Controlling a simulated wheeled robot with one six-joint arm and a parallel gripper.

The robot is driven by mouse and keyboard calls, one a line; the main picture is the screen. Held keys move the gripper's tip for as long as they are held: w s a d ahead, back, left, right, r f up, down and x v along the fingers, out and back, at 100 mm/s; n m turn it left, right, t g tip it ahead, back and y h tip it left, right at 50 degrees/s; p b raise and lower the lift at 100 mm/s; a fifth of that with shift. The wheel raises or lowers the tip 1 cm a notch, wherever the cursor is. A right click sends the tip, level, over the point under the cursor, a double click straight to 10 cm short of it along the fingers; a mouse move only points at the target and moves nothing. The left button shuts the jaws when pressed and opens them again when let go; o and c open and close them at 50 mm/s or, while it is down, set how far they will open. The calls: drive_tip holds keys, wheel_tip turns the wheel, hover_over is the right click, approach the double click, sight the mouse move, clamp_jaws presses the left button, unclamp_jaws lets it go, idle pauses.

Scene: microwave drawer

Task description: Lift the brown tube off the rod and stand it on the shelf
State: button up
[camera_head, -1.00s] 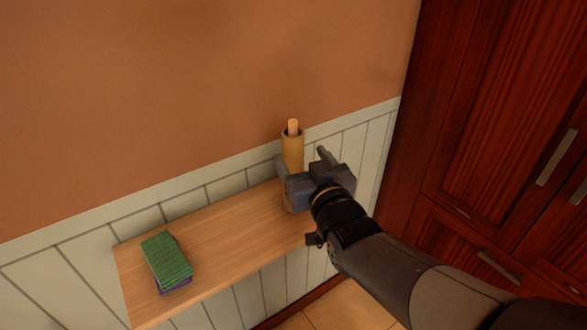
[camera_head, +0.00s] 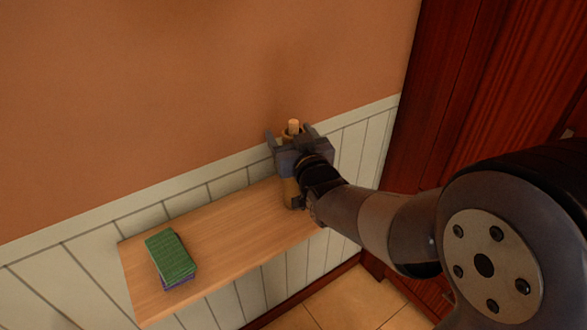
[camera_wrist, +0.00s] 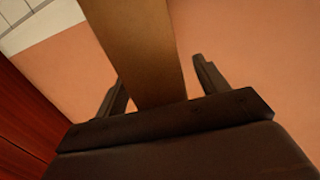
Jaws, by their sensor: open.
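The brown tube (camera_head: 290,192) stands upright around a light wooden rod (camera_head: 293,126) at the right end of the wooden shelf (camera_head: 222,238). The rod's tip sticks out above the tube's top. My gripper (camera_head: 289,136) is at the upper part of the tube, one finger on each side, and hides much of it. In the wrist view the tube (camera_wrist: 138,45) passes between the two open fingers (camera_wrist: 160,85), with a gap showing beside the right finger. The fingers are not closed on it.
A green and purple block (camera_head: 170,257), perhaps stacked books or sponges, lies at the shelf's left end. The middle of the shelf is bare. A wall runs close behind, and a dark red cabinet (camera_head: 455,90) stands at the right.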

drive_tip(key=shift+c, duration=0.2)
drive_tip(key=c, duration=1.2)
